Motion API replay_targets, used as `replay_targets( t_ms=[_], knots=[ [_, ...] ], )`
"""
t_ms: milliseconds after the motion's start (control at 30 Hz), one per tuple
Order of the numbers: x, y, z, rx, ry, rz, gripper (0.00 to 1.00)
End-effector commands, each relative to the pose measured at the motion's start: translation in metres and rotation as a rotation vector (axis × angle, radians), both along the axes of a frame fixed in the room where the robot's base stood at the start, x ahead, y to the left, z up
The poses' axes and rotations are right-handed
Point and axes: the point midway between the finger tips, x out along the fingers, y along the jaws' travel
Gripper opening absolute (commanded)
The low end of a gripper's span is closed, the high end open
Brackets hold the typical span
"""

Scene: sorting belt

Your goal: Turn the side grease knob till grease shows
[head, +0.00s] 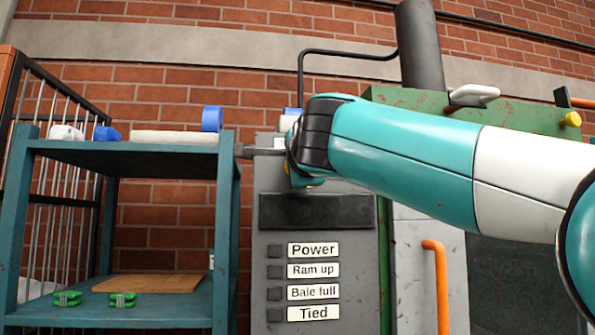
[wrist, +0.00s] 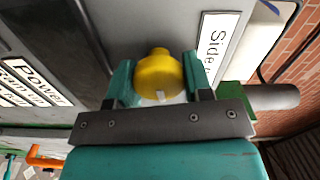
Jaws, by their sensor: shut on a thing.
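The yellow side grease knob (wrist: 157,72) sits between the two teal fingers of my gripper (wrist: 160,80) in the wrist view. The fingers are shut on it from both sides. A label reading "Side" (wrist: 212,48) is just to the right of the knob. A small pale mark shows on the near face of the knob; I cannot tell if it is grease or a painted line. In the head view my arm hides most of the knob and gripper, at the top of the grey cabinet (head: 263,265).
Below a dark panel (head: 315,211) are labels such as "Power" (head: 314,250). A teal shelf (head: 125,158) with tape and cloths stands left. An orange handle (head: 438,285) sticks out at the right. Another yellow knob (head: 571,119) is on the green machine top.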

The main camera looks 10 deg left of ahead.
Motion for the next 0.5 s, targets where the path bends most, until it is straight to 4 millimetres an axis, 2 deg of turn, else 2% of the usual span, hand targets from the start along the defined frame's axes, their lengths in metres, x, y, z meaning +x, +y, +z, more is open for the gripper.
replay_targets(
  t_ms=[500],
  knots=[
    [0.0004,-0.0003,-0.0009,0.065,0.021,-0.001,0.23]
  ],
)
